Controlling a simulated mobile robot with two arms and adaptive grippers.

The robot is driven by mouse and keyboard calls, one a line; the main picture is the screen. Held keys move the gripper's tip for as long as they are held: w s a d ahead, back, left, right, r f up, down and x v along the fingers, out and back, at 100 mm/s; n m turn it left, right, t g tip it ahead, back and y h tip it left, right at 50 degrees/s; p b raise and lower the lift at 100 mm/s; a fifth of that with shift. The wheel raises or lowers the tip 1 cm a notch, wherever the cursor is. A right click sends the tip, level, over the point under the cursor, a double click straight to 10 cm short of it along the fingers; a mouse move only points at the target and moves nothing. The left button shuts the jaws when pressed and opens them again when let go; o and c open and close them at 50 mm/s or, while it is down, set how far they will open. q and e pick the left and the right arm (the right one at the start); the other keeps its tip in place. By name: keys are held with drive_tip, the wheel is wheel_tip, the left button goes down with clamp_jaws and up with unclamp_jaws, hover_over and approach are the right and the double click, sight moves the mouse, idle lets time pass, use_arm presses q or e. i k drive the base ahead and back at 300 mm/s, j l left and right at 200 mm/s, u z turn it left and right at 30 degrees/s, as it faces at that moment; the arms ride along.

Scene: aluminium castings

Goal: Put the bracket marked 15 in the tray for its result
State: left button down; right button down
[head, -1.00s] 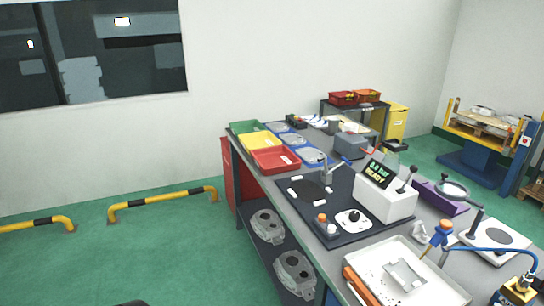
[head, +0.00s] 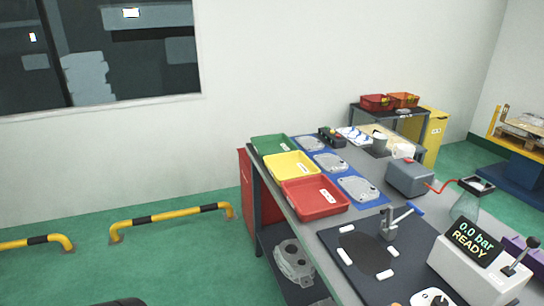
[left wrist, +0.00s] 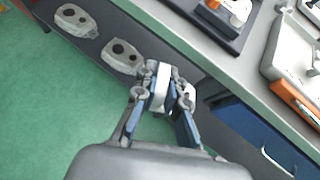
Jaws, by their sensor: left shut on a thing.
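My left gripper (left wrist: 160,92) is shut on a pale grey bracket (left wrist: 159,89), seen mostly edge-on between the fingers in the left wrist view. No number can be read on it. It is held out over the floor, beside the bench edge. In the head view, a green tray (head: 257,147), a yellow tray (head: 276,177) and a red tray (head: 318,215) stand in a row at the bench's far left edge. They look empty, with small labels too small to read. Neither gripper shows in the head view.
Covers lie on blue mats (head: 345,182) right of the trays. Large castings (head: 292,262) sit on the lower shelf. A yellow barrier (head: 170,218) stands left on open floor.

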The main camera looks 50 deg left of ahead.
sight(286, 169)
drive_tip(key=i+j, duration=0.2)
drive_tip(key=j, duration=0.2)
drive_tip(key=i+j+u, duration=0.1)
drive_tip(key=j, duration=0.3)
drive_tip(key=i+j, duration=0.25)
drive_tip(key=j, duration=0.15)
drive_tip(key=i+j+u, duration=0.1)
drive_tip(key=j, duration=0.3)
drive_tip(key=i+j, duration=0.5)
drive_tip(key=j, duration=0.25)
drive_tip(key=j+u, duration=0.05)
